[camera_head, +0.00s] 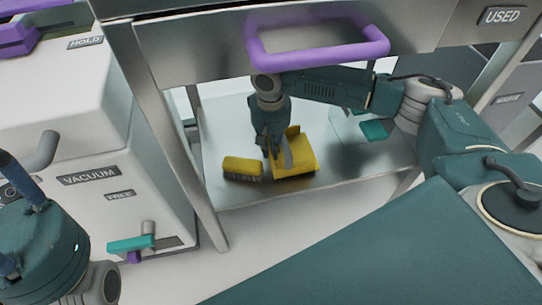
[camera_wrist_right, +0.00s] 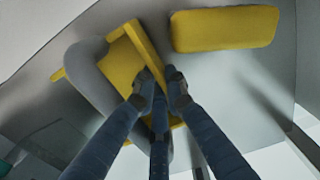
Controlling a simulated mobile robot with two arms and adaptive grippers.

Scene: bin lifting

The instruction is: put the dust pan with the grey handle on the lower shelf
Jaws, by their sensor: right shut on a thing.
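I cannot tell if the pan fully rests on the shelf.
A yellow brush (camera_head: 243,168) lies on the lower shelf just left of the pan; it also shows in the right wrist view (camera_wrist_right: 225,28). A purple handle (camera_head: 318,52) is above. Table legs stand left and right. A white vacuum unit (camera_head: 75,125) stands at left.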

